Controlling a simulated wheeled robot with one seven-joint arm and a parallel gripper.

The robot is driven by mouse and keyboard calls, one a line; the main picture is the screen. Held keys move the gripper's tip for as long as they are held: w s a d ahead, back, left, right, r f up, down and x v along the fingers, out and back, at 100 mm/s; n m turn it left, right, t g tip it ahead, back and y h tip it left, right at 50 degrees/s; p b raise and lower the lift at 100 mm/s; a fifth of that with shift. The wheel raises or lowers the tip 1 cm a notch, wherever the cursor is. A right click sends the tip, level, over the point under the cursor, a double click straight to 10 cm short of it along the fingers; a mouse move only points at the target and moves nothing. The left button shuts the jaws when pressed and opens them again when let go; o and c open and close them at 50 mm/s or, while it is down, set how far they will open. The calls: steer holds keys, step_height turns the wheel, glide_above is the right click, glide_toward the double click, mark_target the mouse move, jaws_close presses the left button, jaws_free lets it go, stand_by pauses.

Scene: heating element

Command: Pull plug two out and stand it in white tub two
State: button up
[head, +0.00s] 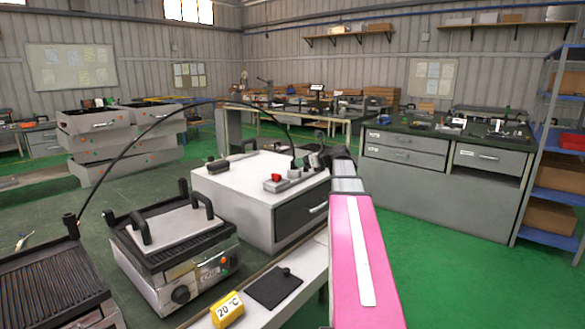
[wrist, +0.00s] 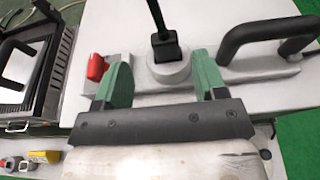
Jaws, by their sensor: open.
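A black plug (wrist: 165,46) with a black cable stands upright in a round grey socket (wrist: 168,72) on top of a white cabinet. In the head view the plug (head: 293,164) and its cable, arching to the left, show beside my gripper. My gripper (wrist: 160,80) is open, its green fingers on the left and right of the socket, a little nearer the camera than the plug. The jaws hold nothing; I cannot tell whether a finger touches the socket. No number is readable on the plug. I cannot make out a white tub in either view.
A red switch (wrist: 96,66) sits left of the socket and a black handle (wrist: 265,38) right of it. The white cabinet (head: 235,185) has a dark drawer. A grill (head: 175,250) and a yellow 20 °C display (head: 227,309) stand left. Green floor right is clear.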

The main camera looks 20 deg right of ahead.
mark_target(294, 168)
steer(key=x, duration=0.8)
steer(key=shift+w+d+r, duration=0.15)
steer(key=shift+w+d, duration=0.1)
steer(key=c, duration=1)
